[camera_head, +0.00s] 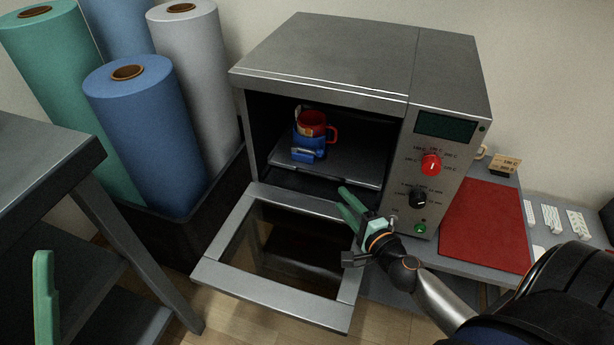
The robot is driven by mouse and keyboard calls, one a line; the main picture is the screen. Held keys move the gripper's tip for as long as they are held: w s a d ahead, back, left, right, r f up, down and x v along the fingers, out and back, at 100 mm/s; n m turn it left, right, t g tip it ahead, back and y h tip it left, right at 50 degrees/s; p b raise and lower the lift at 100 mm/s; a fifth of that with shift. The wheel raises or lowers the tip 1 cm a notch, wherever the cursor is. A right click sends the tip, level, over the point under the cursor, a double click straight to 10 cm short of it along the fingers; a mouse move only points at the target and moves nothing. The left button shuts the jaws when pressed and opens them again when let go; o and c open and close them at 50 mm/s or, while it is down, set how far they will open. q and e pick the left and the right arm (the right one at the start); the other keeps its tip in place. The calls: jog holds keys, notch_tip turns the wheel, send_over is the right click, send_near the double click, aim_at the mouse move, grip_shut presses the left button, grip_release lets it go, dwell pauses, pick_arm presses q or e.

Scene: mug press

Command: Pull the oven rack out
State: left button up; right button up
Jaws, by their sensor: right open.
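The oven (345,62) is a grey box whose door (268,310) hangs open, folded down towards me. The oven rack (345,168) is a dark flat shelf inside the oven cavity. On the rack stands a red mug (312,121) with its handle to the right, set in a blue holder (308,146). My right gripper (345,203) is open and empty at the right of the opening, above the door and in front of the rack's right front edge. It appears apart from the rack. Of my left gripper, only a green finger (44,300) shows at the lower left.
The control panel (436,170) with a red knob, a black knob and a green button is right of my right gripper. A red mat (487,225) lies on the table at right. Fabric rolls (140,130) stand in a dark bin at left. A dark table (40,150) is at far left.

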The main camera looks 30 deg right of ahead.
aim_at(322, 177)
jog(key=shift+w, duration=0.45)
jog(key=w, duration=0.3)
jog(key=w+f+b, duration=0.1)
jog(key=w, duration=0.3)
jog(key=w+b, duration=0.1)
jog(key=w, duration=0.3)
jog(key=shift+d+f, duration=0.3)
jog(key=shift+d, duration=0.1)
jog(key=shift+c, duration=0.3)
grip_shut()
